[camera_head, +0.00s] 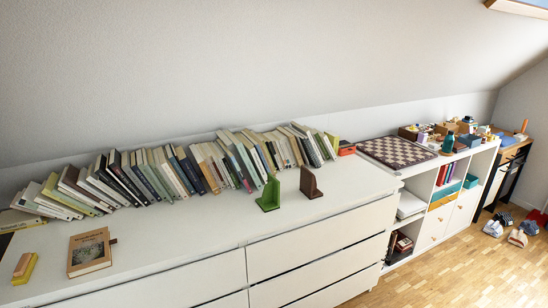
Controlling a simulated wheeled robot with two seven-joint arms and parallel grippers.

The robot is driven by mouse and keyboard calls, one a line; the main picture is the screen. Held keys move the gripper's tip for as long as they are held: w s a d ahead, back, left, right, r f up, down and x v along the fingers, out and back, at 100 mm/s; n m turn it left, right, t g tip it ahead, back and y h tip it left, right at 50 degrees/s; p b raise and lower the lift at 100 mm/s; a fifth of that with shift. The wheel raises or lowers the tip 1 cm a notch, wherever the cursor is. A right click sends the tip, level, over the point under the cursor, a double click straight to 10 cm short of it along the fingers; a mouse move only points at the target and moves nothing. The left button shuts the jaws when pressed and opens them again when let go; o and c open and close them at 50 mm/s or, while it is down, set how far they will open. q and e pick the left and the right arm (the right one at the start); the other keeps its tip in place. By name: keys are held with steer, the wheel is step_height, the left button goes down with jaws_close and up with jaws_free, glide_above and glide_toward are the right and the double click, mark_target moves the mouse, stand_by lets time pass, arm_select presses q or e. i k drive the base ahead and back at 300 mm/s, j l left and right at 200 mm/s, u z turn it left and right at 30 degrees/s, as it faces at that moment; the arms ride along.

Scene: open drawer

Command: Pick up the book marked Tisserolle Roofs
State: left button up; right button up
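A book with a brown cover and a picture on its front (89,252) lies flat on the left part of the white dresser top. Its title is too small to read. A long row of leaning books (170,172) stands along the back of the dresser, and the spine titles cannot be read either. I cannot tell which book is marked Tisserolle Roofs. Neither of my grippers shows in the head view.
A green bookend (268,195) and a brown bookend (310,183) stand on the dresser (200,232). A yellow block-like item (24,269) lies at the far left. A chessboard (397,152) lies on the right. The dresser's front middle is clear.

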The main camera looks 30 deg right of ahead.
mark_target(325, 142)
steer(key=i+l, duration=0.15)
steer(key=l, duration=0.2)
steer(key=i+l, duration=0.15)
steer(key=l, duration=0.2)
steer(key=i+l, duration=0.15)
steer(key=l, duration=0.2)
steer(key=i+l, duration=0.2)
steer(key=l, duration=0.15)
steer(key=i+l, duration=0.15)
steer(key=l, duration=0.2)
steer(key=i+l, duration=0.15)
steer(key=l, duration=0.25)
steer(key=i+l, duration=0.15)
steer(key=l, duration=0.2)
